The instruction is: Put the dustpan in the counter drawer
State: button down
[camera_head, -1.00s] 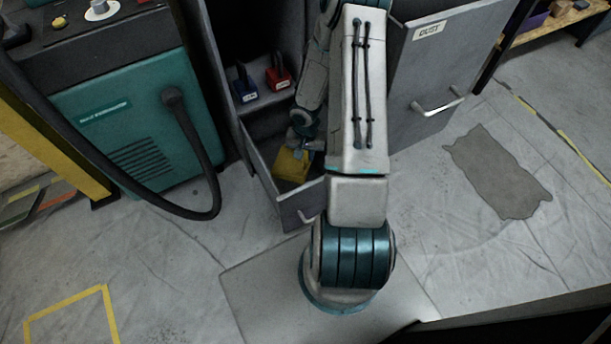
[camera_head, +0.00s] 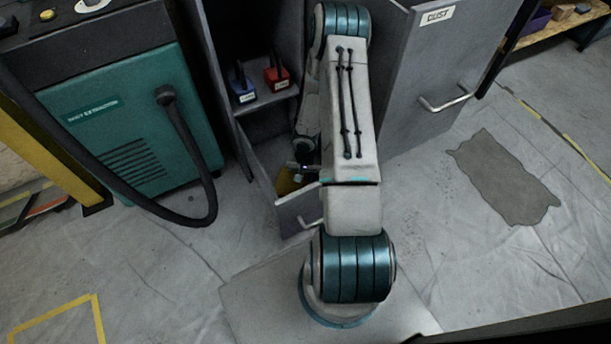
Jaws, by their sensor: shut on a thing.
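The yellow dustpan (camera_head: 287,184) is low inside the pulled-out grey counter drawer (camera_head: 297,212), partly below its rim. Only a small yellow patch of it shows; the drawer wall and my arm hide the rest. My gripper (camera_head: 299,173) reaches down into the drawer from above and is shut on the dustpan. Its fingertips are mostly hidden, and I cannot tell whether the dustpan touches the drawer floor.
A blue block (camera_head: 241,88) and a red block (camera_head: 277,76) with dark handles stand on a shelf above the drawer. An open grey door (camera_head: 440,70) labelled DUST is at right. A teal dust extractor (camera_head: 130,110) with a black hose (camera_head: 212,190) stands at left.

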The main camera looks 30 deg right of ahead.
jog(key=shift+f, duration=0.15)
jog(key=c, duration=1.2)
grip_release()
